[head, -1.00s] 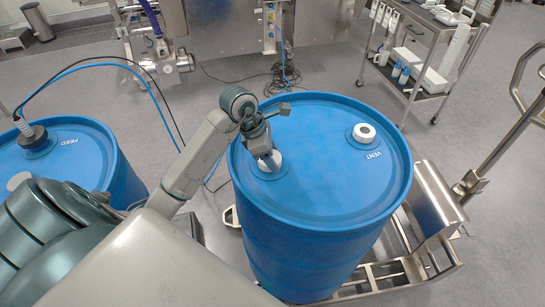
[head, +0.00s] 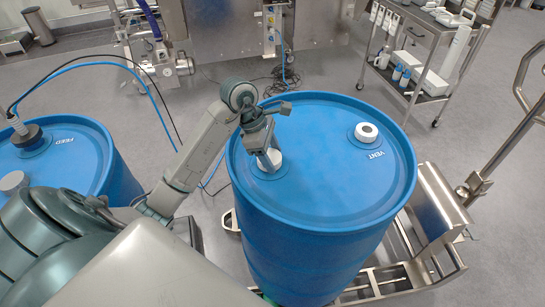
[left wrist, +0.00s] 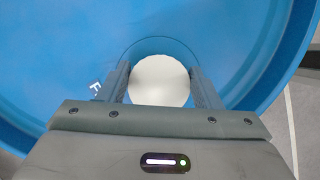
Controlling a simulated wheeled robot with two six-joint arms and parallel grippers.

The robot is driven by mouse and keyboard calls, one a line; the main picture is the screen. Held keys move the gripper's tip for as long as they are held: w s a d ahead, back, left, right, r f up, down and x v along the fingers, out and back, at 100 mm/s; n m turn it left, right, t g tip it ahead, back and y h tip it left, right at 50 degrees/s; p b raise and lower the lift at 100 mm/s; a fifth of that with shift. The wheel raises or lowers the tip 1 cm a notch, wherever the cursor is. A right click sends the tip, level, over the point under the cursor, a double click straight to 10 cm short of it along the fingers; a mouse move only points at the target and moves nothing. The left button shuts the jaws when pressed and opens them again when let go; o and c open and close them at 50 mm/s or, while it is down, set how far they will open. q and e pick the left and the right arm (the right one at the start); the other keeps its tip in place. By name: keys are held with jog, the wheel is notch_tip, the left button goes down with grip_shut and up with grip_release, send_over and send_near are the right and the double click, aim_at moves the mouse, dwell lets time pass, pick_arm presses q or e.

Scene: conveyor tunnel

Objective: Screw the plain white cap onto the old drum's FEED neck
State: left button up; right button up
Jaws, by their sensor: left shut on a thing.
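A big blue drum (head: 310,200) stands upright in the middle of the head view. My left gripper (head: 269,160) points down over the left part of its lid. It is shut on a plain white cap (head: 277,155), which sits at the neck position there. In the left wrist view, the round white cap (left wrist: 159,80) lies between the two fingers, centred in a circular outline on the blue lid. A partly hidden letter shows beside the left finger. The neck under the cap is hidden, so I cannot tell how far the cap is threaded. My right gripper is not in view.
A white-ringed cap (head: 366,133) marked VENT is on the same lid. A second blue drum (head: 75,150) at left, marked FEED, has a dark hose fitting (head: 27,136). A steel trolley frame (head: 440,205) stands right of the middle drum; a cart (head: 420,60) stands behind.

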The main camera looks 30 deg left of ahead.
pick_arm(q)
jog(key=shift+a+f+m+b, duration=0.1)
jog(key=shift+m+b, duration=0.3)
jog(key=shift+r+p, duration=0.25)
jog(key=shift+p, duration=0.2)
jog(key=shift+f+m+g+p, duration=0.1)
jog(key=shift+m+g+p, duration=0.2)
jog(key=shift+m+p, duration=0.35)
